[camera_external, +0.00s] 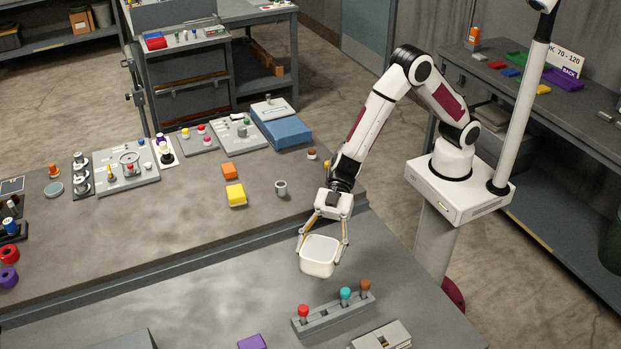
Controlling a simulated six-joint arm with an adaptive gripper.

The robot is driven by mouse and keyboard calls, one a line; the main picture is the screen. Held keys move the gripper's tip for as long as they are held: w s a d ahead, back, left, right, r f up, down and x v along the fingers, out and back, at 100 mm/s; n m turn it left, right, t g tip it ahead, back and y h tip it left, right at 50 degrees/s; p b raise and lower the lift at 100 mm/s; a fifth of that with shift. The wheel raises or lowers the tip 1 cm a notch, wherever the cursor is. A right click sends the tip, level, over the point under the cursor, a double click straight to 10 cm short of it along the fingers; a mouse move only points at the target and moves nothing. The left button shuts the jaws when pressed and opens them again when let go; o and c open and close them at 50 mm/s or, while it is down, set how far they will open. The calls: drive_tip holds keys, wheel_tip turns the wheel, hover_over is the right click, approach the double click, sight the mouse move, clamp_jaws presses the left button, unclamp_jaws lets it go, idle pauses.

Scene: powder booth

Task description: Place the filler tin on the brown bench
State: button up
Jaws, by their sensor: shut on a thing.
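A white, rounded-square tin with a pale top (318,262), which I take to be the filler tin, is held upright in my gripper (323,241). The fingers are shut on its two sides. It is over the grey front bench (200,300), near the raised edge between the two benches. I cannot tell whether its base touches the surface. The brown bench (130,220) lies behind and to the left, with a browner top than the front one.
A rack with coloured knobs (333,314) stands on the front bench. A raised ledge (180,268) divides the benches.

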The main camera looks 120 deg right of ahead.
drive_tip(key=shift+f, duration=1.05)
drive_tip(key=shift+f, duration=1.85)
drive_tip(key=shift+f, duration=0.15)
drive_tip(key=o, duration=1.5)
drive_tip(key=shift+s+d+r, duration=0.25)
drive_tip(key=shift+s+d, duration=0.05)
drive_tip(key=shift+d, duration=0.1)
drive_tip(key=v, duration=1.1)
